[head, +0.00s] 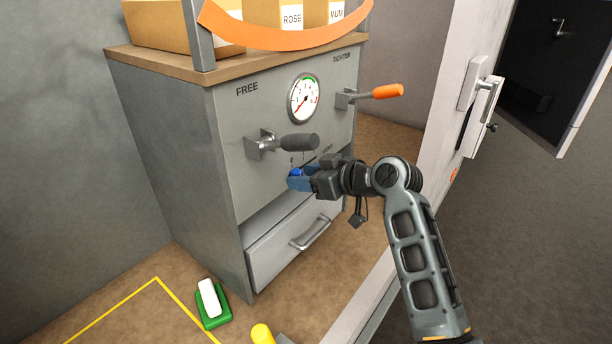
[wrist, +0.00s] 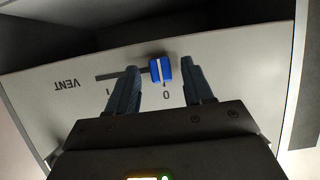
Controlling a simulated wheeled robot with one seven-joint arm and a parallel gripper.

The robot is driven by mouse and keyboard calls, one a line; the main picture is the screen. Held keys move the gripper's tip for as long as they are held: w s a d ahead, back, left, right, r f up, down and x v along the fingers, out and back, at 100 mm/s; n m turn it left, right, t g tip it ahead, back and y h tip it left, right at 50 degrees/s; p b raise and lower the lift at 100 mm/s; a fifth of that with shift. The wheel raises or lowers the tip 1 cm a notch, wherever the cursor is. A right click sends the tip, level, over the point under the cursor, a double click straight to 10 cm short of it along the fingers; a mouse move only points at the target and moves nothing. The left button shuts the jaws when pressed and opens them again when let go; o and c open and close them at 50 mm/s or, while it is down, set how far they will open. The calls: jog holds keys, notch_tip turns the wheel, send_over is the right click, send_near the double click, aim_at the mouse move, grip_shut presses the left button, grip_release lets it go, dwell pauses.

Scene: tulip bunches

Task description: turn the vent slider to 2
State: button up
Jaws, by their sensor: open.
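The vent slider is a blue knob with a white line (wrist: 161,69) on the grey panel. In the wrist view, where the VENT lettering (wrist: 67,85) is upside down, it sits by the 0 mark (wrist: 166,96), at the right end of the visible dark slot (wrist: 115,75). A 1 mark shows further left; I cannot see a 2. My gripper (wrist: 161,67) is open, with one finger on each side of the knob and gaps between. In the head view the blue knob (head: 295,172) is partly hidden by my gripper (head: 300,180).
Above the slider are a grey-handled lever (head: 298,142), a round gauge (head: 304,98) and an orange-handled lever (head: 385,92). A drawer with a metal handle (head: 312,236) is below. A white wall edge stands right of the cabinet.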

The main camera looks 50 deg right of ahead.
jog(key=shift+w, duration=0.1)
jog(key=shift+c, duration=0.5)
grip_shut()
